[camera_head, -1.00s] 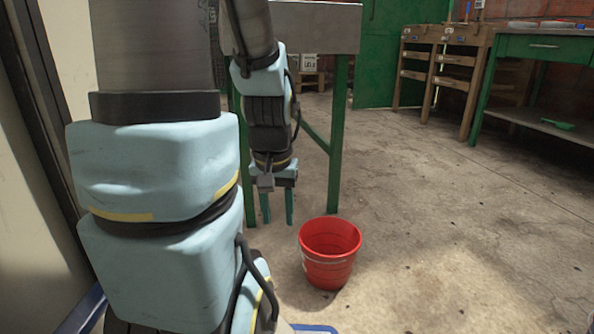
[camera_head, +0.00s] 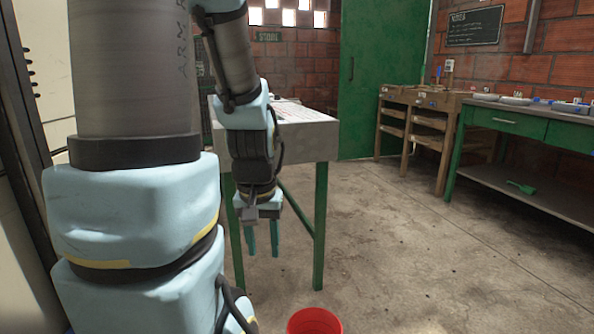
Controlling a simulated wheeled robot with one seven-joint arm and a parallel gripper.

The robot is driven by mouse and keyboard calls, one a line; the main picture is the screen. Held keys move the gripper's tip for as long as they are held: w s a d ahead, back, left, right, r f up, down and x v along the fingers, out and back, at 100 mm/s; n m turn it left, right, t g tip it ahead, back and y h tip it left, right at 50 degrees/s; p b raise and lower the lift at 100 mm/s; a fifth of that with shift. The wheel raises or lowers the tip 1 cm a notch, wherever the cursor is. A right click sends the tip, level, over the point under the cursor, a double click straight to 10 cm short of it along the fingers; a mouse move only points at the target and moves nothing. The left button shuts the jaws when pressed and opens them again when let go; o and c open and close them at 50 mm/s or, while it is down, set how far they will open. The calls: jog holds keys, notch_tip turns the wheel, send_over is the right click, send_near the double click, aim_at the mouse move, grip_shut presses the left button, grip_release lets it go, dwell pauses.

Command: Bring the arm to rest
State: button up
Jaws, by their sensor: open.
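My gripper (camera_head: 263,240) hangs pointing down, left of centre in the head view. Its two teal fingers are apart and nothing shows between them. It is in front of a green-legged table (camera_head: 311,140), which has a pale top. My upper arm and elbow fill the left side of the view and hide part of that table. A red bucket (camera_head: 315,322) stands on the floor below and to the right of my gripper, apart from it. Only the bucket's upper part shows at the bottom edge.
A green workbench (camera_head: 519,123) with a lower shelf stands at the right. Wooden stands (camera_head: 421,125) are beside it. A green door (camera_head: 382,80) is in the back wall. The concrete floor (camera_head: 430,260) in the middle and right is clear.

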notch_tip(320, 180, up, 24)
jog(key=p, duration=2.1)
jog(key=shift+p, duration=0.3)
